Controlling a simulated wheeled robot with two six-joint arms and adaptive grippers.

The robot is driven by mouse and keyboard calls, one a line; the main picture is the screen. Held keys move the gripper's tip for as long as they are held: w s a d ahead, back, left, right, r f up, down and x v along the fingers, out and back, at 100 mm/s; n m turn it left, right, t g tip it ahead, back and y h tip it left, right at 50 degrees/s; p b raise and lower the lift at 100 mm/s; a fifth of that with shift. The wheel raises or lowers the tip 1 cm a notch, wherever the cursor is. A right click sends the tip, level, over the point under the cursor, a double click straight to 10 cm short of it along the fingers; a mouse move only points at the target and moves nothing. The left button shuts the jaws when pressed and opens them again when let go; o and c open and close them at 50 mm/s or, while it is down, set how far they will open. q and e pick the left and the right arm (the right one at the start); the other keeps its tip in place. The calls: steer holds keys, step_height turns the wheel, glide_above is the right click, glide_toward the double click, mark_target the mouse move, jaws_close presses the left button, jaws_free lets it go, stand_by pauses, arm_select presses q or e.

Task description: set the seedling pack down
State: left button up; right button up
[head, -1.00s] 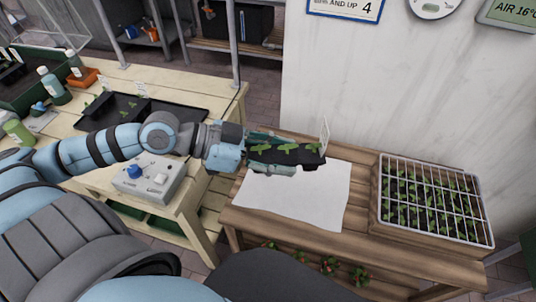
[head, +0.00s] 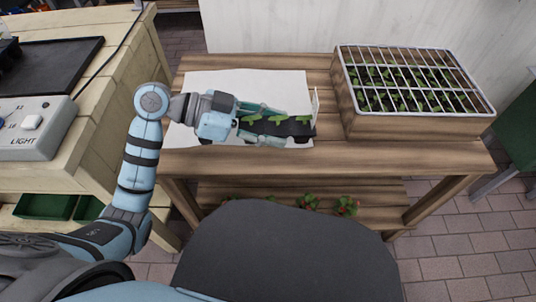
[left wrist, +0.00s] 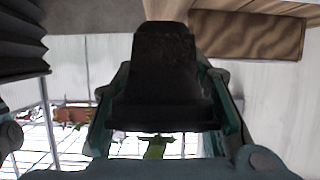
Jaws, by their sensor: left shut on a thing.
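The seedling pack (head: 300,129) is a black strip with several green seedlings and an upright white label at its right end. My left gripper (head: 279,126) is shut on it, a finger along each long side. The pack appears level over the front right part of a white sheet (head: 205,85) on the wooden bench; I cannot tell whether it touches the sheet. In the left wrist view the pack's dark body (left wrist: 165,75) fills the space between the fingers, with a green leaf showing below it. My right gripper is not in view.
A wooden crate (head: 425,127) of seedlings under a white wire grid stands on the bench (head: 235,160) to the right. A pale table with a light control box (head: 38,120) is at the left. Red-and-green plants (head: 345,206) are on the lower shelf.

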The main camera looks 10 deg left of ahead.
mark_target(271, 163)
arm_select(q)
step_height(271, 163, down, 9)
steer(key=b, duration=0.3)
steer(key=shift+r, duration=0.2)
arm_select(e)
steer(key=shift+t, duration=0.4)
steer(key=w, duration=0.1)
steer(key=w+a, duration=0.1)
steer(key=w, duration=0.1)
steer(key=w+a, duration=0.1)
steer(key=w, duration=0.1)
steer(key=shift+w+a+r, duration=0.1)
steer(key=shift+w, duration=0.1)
arm_select(q)
steer(key=shift+f, duration=0.1)
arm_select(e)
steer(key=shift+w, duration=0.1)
arm_select(q)
steer(key=o, duration=1.3)
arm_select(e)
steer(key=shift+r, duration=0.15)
